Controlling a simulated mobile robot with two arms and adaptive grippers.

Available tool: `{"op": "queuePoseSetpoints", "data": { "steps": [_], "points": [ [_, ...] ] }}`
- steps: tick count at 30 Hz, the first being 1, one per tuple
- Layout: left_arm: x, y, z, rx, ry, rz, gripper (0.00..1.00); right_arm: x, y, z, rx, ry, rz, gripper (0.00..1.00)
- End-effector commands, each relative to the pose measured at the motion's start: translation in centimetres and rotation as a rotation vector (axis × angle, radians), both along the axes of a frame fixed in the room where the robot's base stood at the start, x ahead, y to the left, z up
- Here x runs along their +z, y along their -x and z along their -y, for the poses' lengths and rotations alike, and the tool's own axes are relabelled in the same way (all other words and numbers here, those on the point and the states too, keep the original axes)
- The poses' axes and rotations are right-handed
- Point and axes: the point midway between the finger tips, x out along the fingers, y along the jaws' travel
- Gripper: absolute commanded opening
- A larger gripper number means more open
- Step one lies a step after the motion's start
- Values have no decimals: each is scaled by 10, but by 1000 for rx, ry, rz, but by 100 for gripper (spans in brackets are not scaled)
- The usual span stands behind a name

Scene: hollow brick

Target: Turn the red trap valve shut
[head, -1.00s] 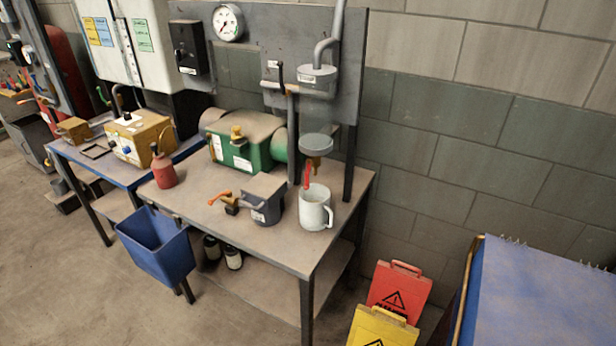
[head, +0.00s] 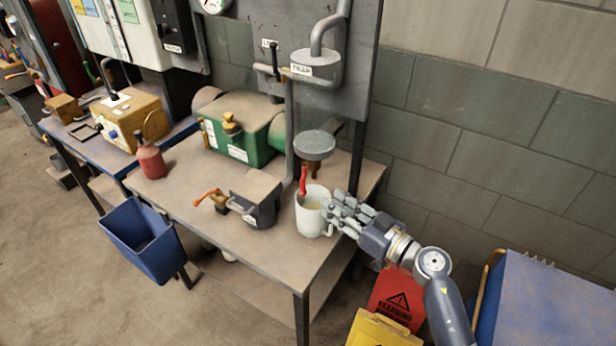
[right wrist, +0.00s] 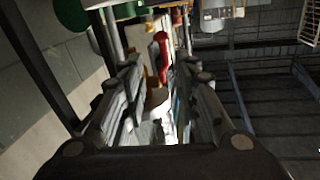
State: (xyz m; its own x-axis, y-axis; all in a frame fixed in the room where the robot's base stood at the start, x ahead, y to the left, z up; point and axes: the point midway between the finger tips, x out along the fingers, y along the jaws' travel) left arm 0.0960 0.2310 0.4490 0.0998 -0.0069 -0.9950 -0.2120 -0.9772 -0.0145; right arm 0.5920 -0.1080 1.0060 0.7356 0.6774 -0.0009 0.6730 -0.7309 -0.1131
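The red trap valve handle (head: 303,180) points downward below the grey drain cup (head: 314,145), over the white mug (head: 311,218). It also shows in the right wrist view (right wrist: 163,48), ahead of the fingers. The grey trap (head: 317,72) with its label is mounted on the panel above. My right gripper (head: 335,207) is at the mug's right side, just right of and below the red handle. Its fingers are spread in the right wrist view (right wrist: 160,100), with nothing clearly gripped; whether they touch the mug is unclear. My left gripper is out of view.
A grey box with an orange-handled valve (head: 207,197) stands left of the mug. A green tank (head: 245,130) and a red oil can (head: 151,162) are farther left on the bench. A blue bin (head: 148,240) hangs at the front. Warning signs (head: 392,298) stand right of the bench.

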Motion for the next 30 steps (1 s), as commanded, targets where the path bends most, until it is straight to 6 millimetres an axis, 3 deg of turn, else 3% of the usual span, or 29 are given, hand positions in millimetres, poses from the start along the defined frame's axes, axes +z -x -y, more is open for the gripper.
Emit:
{"op": "queuePoseSetpoints", "data": {
  "steps": [9,18,30],
  "points": [
    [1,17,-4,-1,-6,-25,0,3,-34,-32,3,-4,0,29],
    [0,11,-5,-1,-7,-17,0,1,-70,-65,0,-2,-1,29],
    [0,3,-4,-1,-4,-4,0,1,-79,-73,0,0,0,29]
  ]
}}
